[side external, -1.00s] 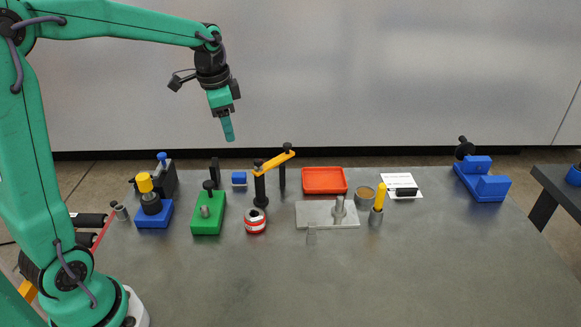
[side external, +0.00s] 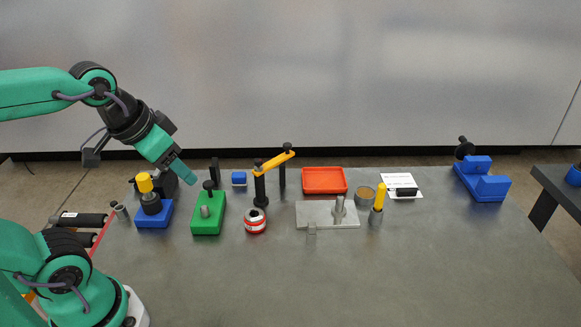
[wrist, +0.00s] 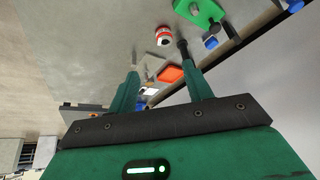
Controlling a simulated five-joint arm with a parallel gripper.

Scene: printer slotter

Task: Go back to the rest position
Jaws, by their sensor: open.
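My gripper (side external: 182,172) is in the air at the left of the side view, tilted down to the right. It is above and behind the green block fixture (side external: 207,215) and the blue block with a yellow knob (side external: 155,213). In the wrist view my gripper (wrist: 158,62) has its two fingers apart, with nothing held between them.
A red-and-white round part (side external: 255,222), a metal plate with a post (side external: 325,215), a yellow-handled tool (side external: 378,203) and a red tray (side external: 324,181) stand on the grey table. A blue vise (side external: 483,182) is at far right. The table's front is clear.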

